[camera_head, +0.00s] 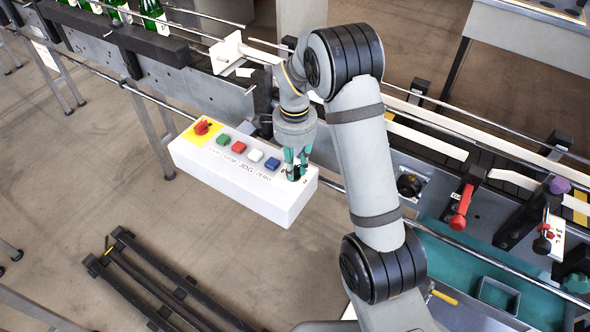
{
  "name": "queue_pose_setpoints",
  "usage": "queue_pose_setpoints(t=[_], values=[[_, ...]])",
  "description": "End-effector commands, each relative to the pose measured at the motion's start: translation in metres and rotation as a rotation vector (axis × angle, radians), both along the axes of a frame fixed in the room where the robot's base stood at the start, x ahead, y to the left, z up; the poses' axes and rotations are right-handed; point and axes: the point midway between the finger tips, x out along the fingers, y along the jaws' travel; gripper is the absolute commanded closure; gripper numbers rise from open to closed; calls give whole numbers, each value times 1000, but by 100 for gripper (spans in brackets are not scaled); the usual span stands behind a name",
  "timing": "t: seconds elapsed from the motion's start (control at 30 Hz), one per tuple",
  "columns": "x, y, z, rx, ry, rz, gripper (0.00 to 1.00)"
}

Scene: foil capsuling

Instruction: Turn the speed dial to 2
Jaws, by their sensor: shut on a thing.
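The white control box (255,203) hangs at the front of the conveyor, in the middle of the head view. On its top face are a red rotary switch on a yellow plate (202,128), a green button (223,140), a red button (239,147), a white button (255,155) and a blue button (272,163). My gripper (294,176) points down at the right end of this face, with its green fingers shut on the speed dial. The fingers hide most of the dial, and its setting cannot be read.
The conveyor with rails runs behind the box, with green bottles (152,14) at the upper left. A red-handled lever (460,208) and a black knob (409,185) are to the right. A dark frame (150,285) lies on the floor. Open floor is in front of the box.

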Motion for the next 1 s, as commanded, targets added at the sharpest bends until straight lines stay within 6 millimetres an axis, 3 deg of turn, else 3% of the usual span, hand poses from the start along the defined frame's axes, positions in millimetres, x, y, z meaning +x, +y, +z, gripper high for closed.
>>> queue_pose_setpoints(t=[0.57,0.6,0.9,1.0], values=[[0,0,0,0,0,-37,100],[0,0,0,0,0,-36,79],[0,0,0,0,0,-36,62],[0,0,0,0,0,-36,60]])
